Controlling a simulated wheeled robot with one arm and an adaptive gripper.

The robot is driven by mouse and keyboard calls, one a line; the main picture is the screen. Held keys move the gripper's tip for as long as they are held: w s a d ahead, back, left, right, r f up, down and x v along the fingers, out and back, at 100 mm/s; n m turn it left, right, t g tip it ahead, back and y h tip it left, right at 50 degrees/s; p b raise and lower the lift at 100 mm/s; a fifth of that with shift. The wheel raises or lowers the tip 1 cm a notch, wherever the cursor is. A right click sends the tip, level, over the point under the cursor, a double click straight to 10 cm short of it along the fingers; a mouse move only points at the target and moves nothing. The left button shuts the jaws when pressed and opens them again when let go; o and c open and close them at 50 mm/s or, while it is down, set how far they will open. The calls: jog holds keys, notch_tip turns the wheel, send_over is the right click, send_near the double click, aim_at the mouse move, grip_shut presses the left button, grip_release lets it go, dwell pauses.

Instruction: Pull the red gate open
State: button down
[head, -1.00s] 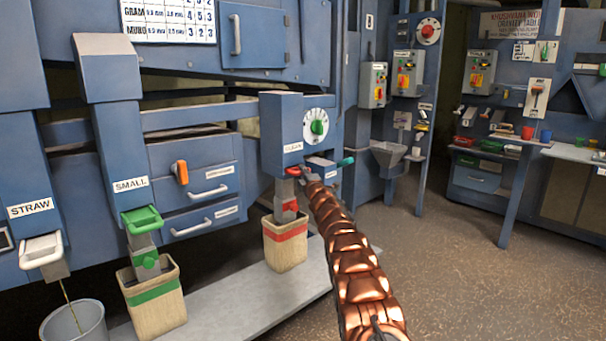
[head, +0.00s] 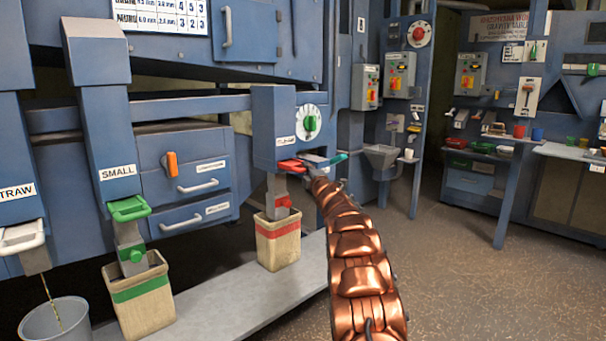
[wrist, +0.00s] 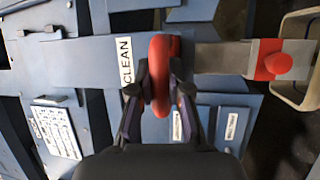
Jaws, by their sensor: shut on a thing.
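The red gate (head: 289,166) is under the blue spout labelled CLEAN, with its red handle facing out. In the wrist view its looped red handle (wrist: 160,80) stands upright between my two dark fingers. My gripper (wrist: 160,93) is shut on this handle. In the head view my copper-coloured arm reaches up to the gate from the lower right, and it hides much of my gripper. How far the gate is drawn out is hard to tell.
A sack with a red band (head: 278,242) stands below the gate on a grey ledge (head: 215,300). A green gate (head: 128,208) marked SMALL is at the left, above a green-banded sack (head: 140,295). A teal handle (head: 338,159) is close right of my gripper. Floor at right is clear.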

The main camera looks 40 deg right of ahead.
jog(key=shift+s+d+f, duration=0.15)
jog(key=shift+s, duration=0.05)
jog(key=c, duration=1.5)
grip_release()
jog(key=shift+s, duration=0.1)
jog(key=o, duration=0.4)
jog(key=v, duration=1.2)
